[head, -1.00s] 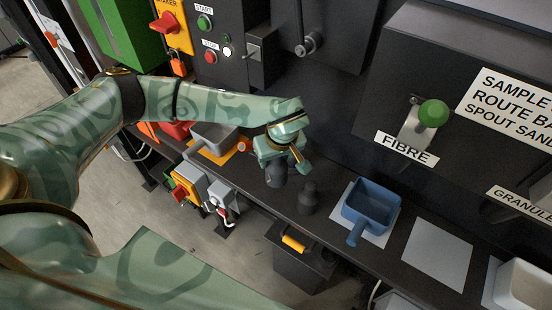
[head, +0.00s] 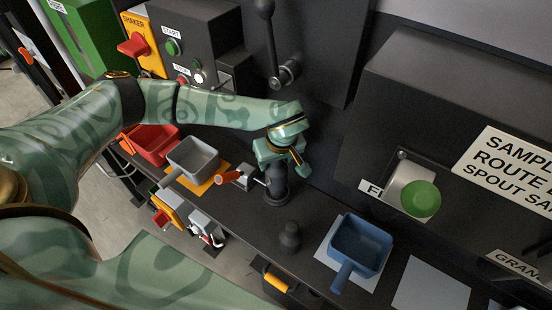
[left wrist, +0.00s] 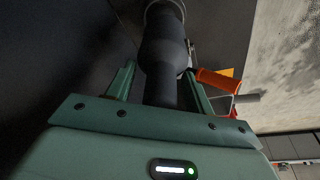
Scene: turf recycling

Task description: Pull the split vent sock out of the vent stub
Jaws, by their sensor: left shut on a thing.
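The vent sock (left wrist: 165,50) is a dark, ribbed, bulging tube. It stands between the two fingers of my left gripper (head: 274,163), which is shut on it above the bench. In the left wrist view, my left gripper (left wrist: 160,85) has a finger on each side of the sock's narrow part. The sock's far end meets a grey ring (left wrist: 163,4), apparently the rim of the vent stub (head: 276,196). I cannot tell how deep the sock sits there, and its split is not visible. My right gripper is out of view.
An orange handle (head: 228,177) is close left of the stub. A dark bottle-shaped piece (head: 290,237) stands in front of it. The machine wall is behind.

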